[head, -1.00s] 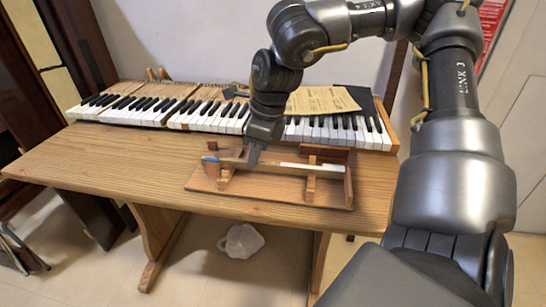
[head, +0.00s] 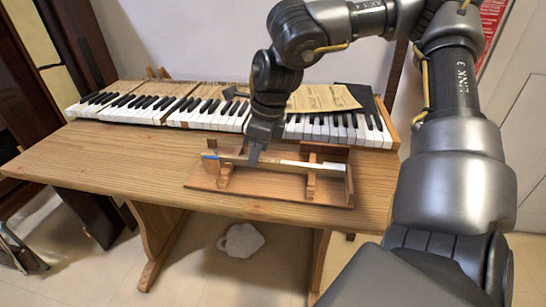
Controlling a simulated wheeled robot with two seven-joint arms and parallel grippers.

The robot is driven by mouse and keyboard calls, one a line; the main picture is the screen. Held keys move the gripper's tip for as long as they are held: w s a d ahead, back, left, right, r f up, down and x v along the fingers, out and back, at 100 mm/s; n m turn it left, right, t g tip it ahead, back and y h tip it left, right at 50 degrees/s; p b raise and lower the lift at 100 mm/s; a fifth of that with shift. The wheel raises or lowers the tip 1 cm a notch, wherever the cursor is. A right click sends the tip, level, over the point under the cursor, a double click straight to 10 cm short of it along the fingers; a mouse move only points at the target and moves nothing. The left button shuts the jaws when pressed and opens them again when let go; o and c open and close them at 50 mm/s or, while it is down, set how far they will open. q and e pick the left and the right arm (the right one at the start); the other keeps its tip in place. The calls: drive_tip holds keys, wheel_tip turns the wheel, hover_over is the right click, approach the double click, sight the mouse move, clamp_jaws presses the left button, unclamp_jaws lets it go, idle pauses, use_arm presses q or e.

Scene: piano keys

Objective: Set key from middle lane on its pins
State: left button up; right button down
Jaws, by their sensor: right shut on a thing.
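A long wooden key with a white front (head: 300,163) lies lengthwise along a small wooden stand (head: 270,187) on the table. Its left end carries a blue mark. The stand has upright supports near the left and right, and the key appears to rest on or just above them; I cannot tell which. My right gripper (head: 253,161) points down and is shut on the key left of its middle. The fingertips are small and dark here. Pins are too small to make out. My left gripper is not in view.
A wooden table (head: 110,165) carries a piano keyboard (head: 215,115) behind the stand. A paper sheet (head: 322,97) lies on the keyboard's right part. The table left of the stand is clear. A white bag-like thing (head: 241,240) lies on the floor.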

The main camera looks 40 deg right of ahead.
drive_tip(key=shift+r, duration=0.1)
drive_tip(key=shift+w+a+p+v, duration=0.1)
drive_tip(key=shift+w+p+v, duration=0.05)
drive_tip(key=shift+p+v, duration=0.55)
drive_tip(key=shift+w+a+p+v, duration=0.15)
drive_tip(key=shift+p+v, duration=0.25)
drive_tip(key=shift+v, duration=0.5)
drive_tip(key=shift+r, duration=0.15)
drive_tip(key=p+v, duration=0.2)
drive_tip(key=v, duration=0.1)
drive_tip(key=w+p+v, duration=0.1)
drive_tip(key=shift+s+a+r, duration=0.1)
drive_tip(key=shift+a+r, duration=0.15)
drive_tip(key=shift+r, duration=0.25)
